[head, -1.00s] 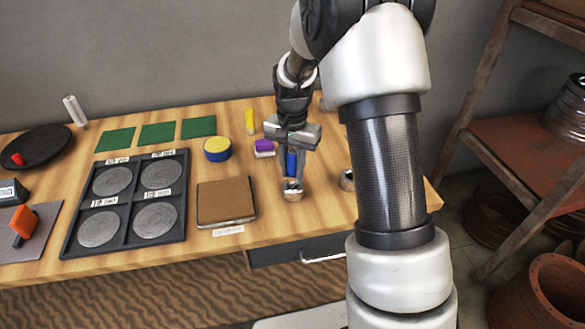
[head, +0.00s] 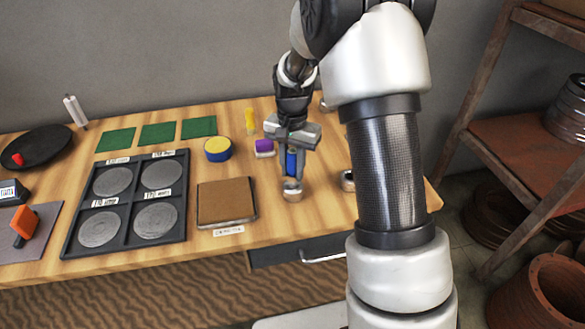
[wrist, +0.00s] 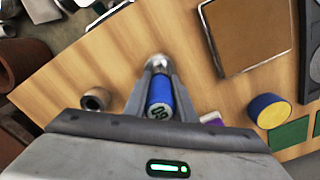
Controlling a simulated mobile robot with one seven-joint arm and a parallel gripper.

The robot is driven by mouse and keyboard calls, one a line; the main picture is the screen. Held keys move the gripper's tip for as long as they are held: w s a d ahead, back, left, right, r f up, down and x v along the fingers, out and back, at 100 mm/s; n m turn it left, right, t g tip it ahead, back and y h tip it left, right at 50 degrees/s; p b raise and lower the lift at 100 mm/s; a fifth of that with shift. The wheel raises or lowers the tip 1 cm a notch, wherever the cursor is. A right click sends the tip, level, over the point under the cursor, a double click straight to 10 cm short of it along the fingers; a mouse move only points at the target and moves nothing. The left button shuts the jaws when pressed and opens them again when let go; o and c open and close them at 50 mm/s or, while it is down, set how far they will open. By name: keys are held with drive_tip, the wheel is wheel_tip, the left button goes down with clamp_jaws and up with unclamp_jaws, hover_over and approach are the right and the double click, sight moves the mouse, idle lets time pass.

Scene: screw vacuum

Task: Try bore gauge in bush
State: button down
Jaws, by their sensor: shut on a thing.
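My gripper (head: 291,165) points down over the right part of the bench and is shut on the bore gauge, a blue cylinder (head: 292,161). In the wrist view the gauge (wrist: 160,95) lies between the fingers and its end face bears a printed number. A small metallic bush (head: 292,194) stands upright on the wood directly below the fingertips; it also shows in the wrist view (wrist: 158,64). The gauge's lower end is at or just above the bush's rim. The fingers partly hide it, so I cannot tell whether it enters the bore.
A second metal ring (head: 347,181) stands right of the bush, near my arm. A brown pad (head: 226,202), a purple-topped piece (head: 264,147) and a yellow-and-blue cylinder (head: 217,150) lie left. A dark tray (head: 129,208) of grey discs is further left. The bench's front edge is close.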

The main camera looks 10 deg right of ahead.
sight(292, 151)
drive_tip(key=shift+r+p, duration=2.35)
drive_tip(key=shift+r, duration=1)
